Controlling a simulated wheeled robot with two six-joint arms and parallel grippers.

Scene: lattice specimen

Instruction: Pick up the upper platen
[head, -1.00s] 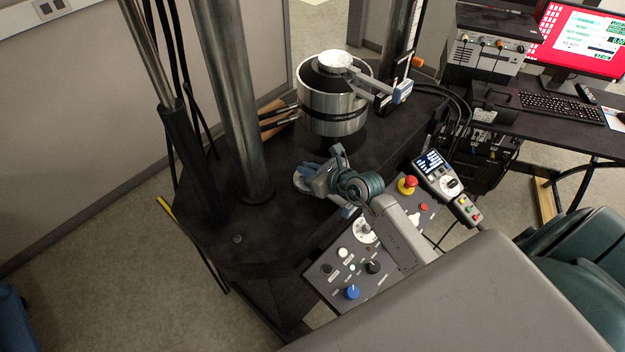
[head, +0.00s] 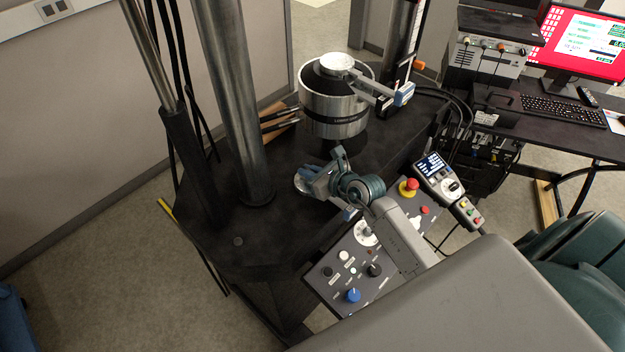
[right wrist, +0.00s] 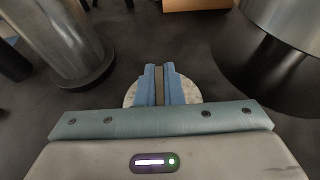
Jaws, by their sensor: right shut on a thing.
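The upper platen, as I take it, is a pale round disc (head: 301,184) low over the dark machine table. My right gripper (head: 312,182) is above it with its blue fingers shut on it. In the right wrist view the fingers (right wrist: 160,86) are close together with a narrow brownish part between them, and the pale disc (right wrist: 130,96) shows on both sides. The fingers hide the disc's middle. I cannot tell whether the disc touches the table. My left gripper is not in view.
A thick grey column (head: 232,100) stands left of the gripper. A large silver cylinder (head: 333,108) with a pale round top stands behind it. A control panel (head: 345,272) with knobs is in front.

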